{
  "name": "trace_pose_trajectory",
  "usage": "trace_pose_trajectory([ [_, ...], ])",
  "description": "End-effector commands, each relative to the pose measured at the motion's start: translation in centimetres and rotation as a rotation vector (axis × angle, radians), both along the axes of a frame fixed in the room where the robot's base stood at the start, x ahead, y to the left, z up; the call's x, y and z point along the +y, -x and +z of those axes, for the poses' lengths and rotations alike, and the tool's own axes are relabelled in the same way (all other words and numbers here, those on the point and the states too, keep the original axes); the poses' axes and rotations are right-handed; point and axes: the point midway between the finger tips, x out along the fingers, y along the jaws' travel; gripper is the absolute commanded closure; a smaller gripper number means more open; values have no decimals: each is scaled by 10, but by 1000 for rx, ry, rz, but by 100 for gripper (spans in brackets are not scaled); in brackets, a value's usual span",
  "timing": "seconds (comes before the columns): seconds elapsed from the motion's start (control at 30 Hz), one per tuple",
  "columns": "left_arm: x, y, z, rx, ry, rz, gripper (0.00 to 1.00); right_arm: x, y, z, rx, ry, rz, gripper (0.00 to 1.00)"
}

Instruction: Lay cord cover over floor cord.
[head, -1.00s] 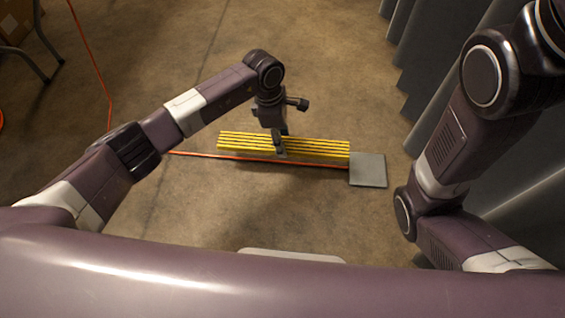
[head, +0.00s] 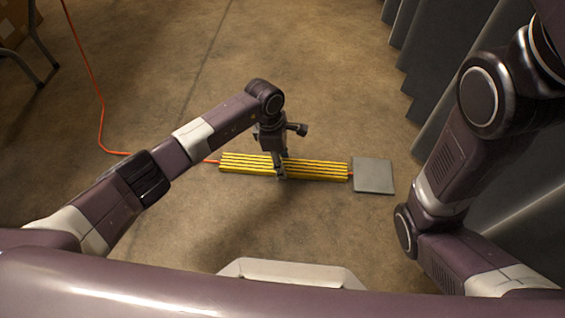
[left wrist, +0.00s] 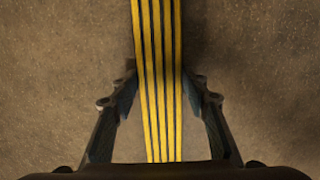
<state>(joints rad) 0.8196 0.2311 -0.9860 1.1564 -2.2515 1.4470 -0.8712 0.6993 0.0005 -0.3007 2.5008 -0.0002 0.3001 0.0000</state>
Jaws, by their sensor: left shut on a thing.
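The cord cover (head: 318,169) is a long yellow strip with dark grooves. In the head view it lies left to right in line with the orange floor cord (head: 118,153), which shows at the cover's left end and briefly at its right end. The cord between is hidden under the cover. My left gripper (head: 281,174) is shut on the middle of the cover; whether the cover touches the floor is hard to tell. In the left wrist view the cover (left wrist: 157,60) runs between the two fingers. My right gripper is out of view.
A flat grey square plate (head: 373,176) lies on the floor just right of the cover. Grey corrugated panels (head: 440,70) stand along the right. Chair or table legs (head: 38,55) show at the upper left. The concrete floor around the cover is mostly clear.

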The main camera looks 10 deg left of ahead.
Motion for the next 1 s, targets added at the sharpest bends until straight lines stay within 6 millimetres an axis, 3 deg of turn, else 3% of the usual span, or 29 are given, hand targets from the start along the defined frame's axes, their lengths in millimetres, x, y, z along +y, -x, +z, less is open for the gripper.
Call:
trace_pose_trajectory([
  [0.17, -1, -1, -2, -2, 1, -1, 100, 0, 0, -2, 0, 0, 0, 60],
  [0.2, 0, 0, -2, 1, 0, 0, 55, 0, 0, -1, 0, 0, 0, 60],
  [0.33, 0, 0, -2, 1, 0, 0, 40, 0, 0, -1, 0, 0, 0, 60],
  [0.67, 0, 0, 1, 1, 0, 0, 40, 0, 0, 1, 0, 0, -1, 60],
  [1.0, 7, 0, 48, -1, -1, -1, 40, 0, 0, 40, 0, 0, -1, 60],
])
